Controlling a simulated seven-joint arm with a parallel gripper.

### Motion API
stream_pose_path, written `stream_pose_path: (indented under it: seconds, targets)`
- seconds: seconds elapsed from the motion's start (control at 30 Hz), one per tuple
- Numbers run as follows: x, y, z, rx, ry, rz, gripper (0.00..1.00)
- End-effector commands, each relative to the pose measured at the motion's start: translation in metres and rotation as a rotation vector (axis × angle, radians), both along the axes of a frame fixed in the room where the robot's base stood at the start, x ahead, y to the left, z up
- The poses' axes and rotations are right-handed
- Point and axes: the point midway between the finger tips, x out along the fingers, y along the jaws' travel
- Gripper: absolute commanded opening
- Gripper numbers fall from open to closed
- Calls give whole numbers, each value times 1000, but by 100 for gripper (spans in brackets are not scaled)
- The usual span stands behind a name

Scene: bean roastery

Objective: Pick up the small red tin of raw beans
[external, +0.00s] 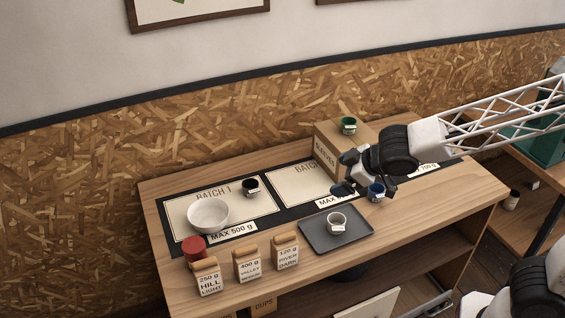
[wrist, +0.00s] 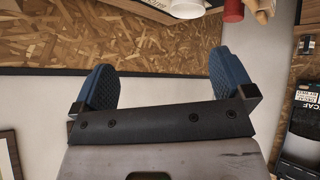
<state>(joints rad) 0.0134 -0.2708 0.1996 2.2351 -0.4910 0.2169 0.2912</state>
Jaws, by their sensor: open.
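The red tin (external: 194,246) stands at the front left of the wooden table, just behind the "250 g Hill Light" bag, which hides part of it. It also shows as a red cylinder (wrist: 233,11) at the top edge of the wrist view, partly cut off. My gripper (external: 345,172) is at the right side of the table, in front of the cardboard box, well to the right of the tin. In the wrist view its two blue-padded fingers (wrist: 160,78) are wide apart with nothing between them.
A white bowl (external: 208,216) and black tin (external: 251,187) sit on the Batch 1 mat. Paper bags (external: 247,264) line the front edge. A dark tray (external: 313,240) holds a pale cup (external: 336,224).

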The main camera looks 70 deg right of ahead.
Motion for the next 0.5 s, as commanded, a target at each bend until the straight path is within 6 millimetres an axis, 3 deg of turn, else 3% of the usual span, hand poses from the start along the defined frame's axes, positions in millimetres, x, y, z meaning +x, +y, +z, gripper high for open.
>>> stream_pose_path:
  seconds: [0.2,0.5]
  targets:
    - [69,12,-12,5,-102,95,100]
    - [150,37,-39,51,-219,254,100]
